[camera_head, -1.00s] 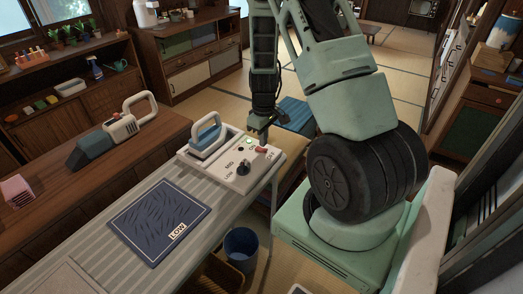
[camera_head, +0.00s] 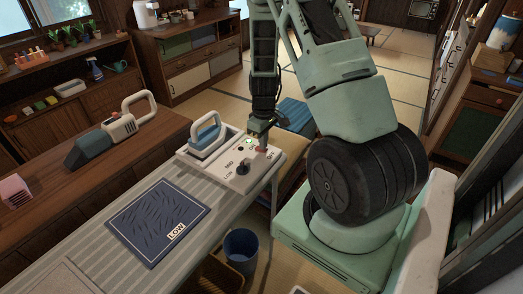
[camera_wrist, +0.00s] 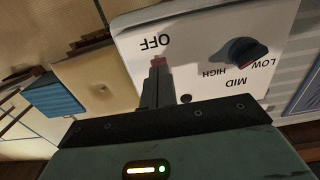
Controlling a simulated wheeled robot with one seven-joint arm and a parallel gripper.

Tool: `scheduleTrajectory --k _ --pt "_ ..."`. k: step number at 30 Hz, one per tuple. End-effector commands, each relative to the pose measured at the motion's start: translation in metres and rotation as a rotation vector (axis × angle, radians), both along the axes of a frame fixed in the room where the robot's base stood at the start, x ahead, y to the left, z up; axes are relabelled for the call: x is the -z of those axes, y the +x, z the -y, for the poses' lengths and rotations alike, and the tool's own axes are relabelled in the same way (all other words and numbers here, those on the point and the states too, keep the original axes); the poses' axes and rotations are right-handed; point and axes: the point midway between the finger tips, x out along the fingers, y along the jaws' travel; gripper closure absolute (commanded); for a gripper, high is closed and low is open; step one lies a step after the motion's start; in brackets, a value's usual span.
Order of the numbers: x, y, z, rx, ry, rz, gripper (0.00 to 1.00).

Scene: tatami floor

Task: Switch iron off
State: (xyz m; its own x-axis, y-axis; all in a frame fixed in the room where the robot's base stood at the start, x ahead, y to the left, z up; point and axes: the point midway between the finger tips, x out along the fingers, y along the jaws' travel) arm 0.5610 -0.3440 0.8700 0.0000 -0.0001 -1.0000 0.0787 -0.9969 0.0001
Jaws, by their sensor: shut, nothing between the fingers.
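The blue-and-white iron (camera_head: 207,132) rests in its stand at the far end of the ironing board. Beside it is a white control panel (camera_head: 231,177) with a black dial (camera_head: 243,167) marked LOW, MID and HIGH; the dial also shows in the wrist view (camera_wrist: 240,49). A red switch (camera_head: 261,149) sits near the OFF mark. In the wrist view the switch (camera_wrist: 158,60) shows right at my fingertips, mostly hidden. My gripper (camera_head: 261,139) is shut and empty, pointing down over the panel, at or touching the switch. A dark round spot (camera_wrist: 186,98) lies beside my fingers.
A dark blue cloth (camera_head: 161,220) with a LOW label lies flat on the ironing board (camera_head: 100,270). A handheld vacuum (camera_head: 112,132) stands on the wooden counter to the left. A blue bin (camera_head: 241,246) is below the board. A blue cushion (camera_wrist: 57,93) lies beyond the panel.

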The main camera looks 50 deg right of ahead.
Motion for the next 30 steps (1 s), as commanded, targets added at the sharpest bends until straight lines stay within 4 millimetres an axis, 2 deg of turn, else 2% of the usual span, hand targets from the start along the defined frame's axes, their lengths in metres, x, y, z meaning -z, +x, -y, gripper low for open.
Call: scheduleTrajectory --k 14,30 --pt "0.004 0.000 0.000 0.000 0.000 0.001 1.00" --pt "-0.034 0.000 0.000 0.000 0.001 0.000 1.00"
